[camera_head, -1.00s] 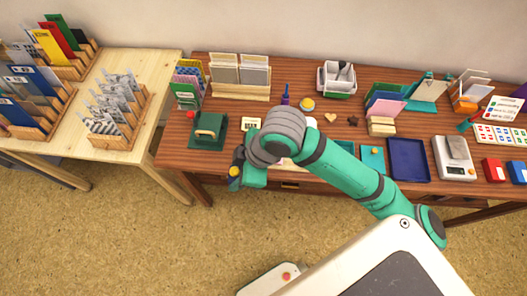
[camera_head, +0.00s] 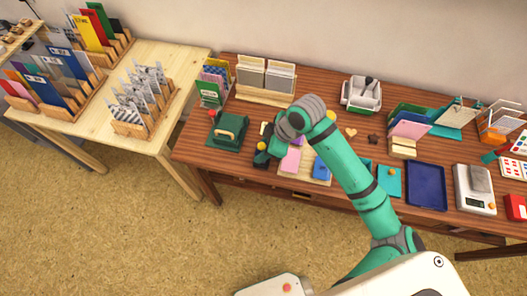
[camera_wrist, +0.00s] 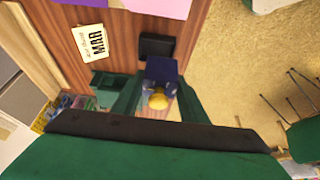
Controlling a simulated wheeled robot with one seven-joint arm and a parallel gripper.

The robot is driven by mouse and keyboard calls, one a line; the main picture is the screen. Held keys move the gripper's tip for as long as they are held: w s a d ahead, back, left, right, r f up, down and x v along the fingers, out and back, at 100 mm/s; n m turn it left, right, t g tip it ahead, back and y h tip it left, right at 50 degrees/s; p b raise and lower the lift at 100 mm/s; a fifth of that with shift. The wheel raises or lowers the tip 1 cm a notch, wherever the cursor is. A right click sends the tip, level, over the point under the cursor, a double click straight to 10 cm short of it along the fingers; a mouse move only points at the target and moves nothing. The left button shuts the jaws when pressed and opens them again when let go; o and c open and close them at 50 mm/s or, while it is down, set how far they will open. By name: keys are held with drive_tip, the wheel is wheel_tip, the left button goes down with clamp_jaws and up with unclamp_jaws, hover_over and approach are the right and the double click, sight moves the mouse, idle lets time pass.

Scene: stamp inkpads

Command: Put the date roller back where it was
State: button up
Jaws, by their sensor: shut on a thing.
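My gripper (camera_wrist: 157,101) is shut on the date roller (camera_wrist: 162,71), a dark blue block with a yellow knob, held between its two green fingers in the wrist view. In the head view my gripper (camera_head: 262,152) is over the front of the brown table (camera_head: 215,165), just right of the dark green press (camera_head: 229,132). The held roller is small and partly hidden there. A black flat block (camera_wrist: 157,46) shows beyond the roller in the wrist view. I cannot tell which spot the roller came from.
A pink pad (camera_head: 291,160) and blue pad (camera_head: 321,168) lie right of my gripper. A card rack (camera_head: 265,95) stands behind. A navy tray (camera_head: 426,186) and scale (camera_head: 474,189) are farther right.

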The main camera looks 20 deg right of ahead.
drive_tip(key=shift+w+d+f, duration=0.25)
drive_tip(key=shift+w+f, duration=0.25)
drive_tip(key=shift+f, duration=1.75)
drive_tip(key=o, duration=1)
drive_tip(key=shift+f, duration=0.1)
drive_tip(key=shift+o, duration=0.2)
drive_tip(key=v, duration=1.2)
